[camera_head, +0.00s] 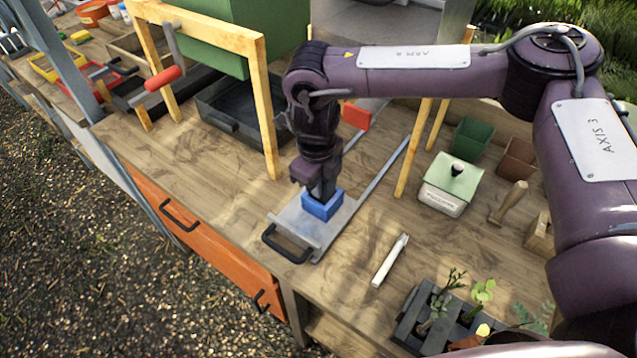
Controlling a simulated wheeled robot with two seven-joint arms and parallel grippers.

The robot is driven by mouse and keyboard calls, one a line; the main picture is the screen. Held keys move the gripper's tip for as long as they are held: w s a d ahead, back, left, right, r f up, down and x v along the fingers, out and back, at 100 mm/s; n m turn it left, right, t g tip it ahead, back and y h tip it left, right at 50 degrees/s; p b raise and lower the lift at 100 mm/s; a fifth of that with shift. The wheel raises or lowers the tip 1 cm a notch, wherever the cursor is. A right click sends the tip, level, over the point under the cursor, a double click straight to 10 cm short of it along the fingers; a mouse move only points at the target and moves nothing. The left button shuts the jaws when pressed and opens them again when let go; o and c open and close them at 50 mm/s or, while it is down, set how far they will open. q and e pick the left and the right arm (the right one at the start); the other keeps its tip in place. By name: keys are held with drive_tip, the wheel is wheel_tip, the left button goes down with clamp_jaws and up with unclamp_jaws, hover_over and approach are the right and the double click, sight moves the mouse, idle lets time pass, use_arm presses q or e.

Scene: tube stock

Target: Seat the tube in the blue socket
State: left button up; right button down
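A blue block (322,206), which looks like the blue socket, sits on a flat metal plate (300,222) with a black handle at its front. My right gripper (322,192) points down right over the block, its tips at or just inside the block's top. The fingers are dark and small here, so I cannot tell whether they are open or shut, or whether a tube is between them. A white stick-like piece (389,262) lies on the bench to the right of the plate; I cannot tell if it is the tube. My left gripper is out of view.
A red block (356,115) stands behind my wrist near the metal rails (383,167). A wooden frame (265,110) stands to the left. A lidded green-and-white box (450,185), small pots and a plant tray (408,322) are to the right. The bench front-left is clear.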

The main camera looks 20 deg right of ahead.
drive_tip(key=shift+f, duration=0.2)
drive_tip(key=c, duration=2.1)
unclamp_jaws()
drive_tip(key=shift+c, duration=0.2)
drive_tip(key=o, duration=0.5)
drive_tip(key=shift+o, duration=0.2)
drive_tip(key=shift+r+p, duration=3.2)
drive_tip(key=shift+r, duration=1.35)
drive_tip(key=shift+s+f, duration=0.1)
drive_tip(key=shift+f, duration=0.05)
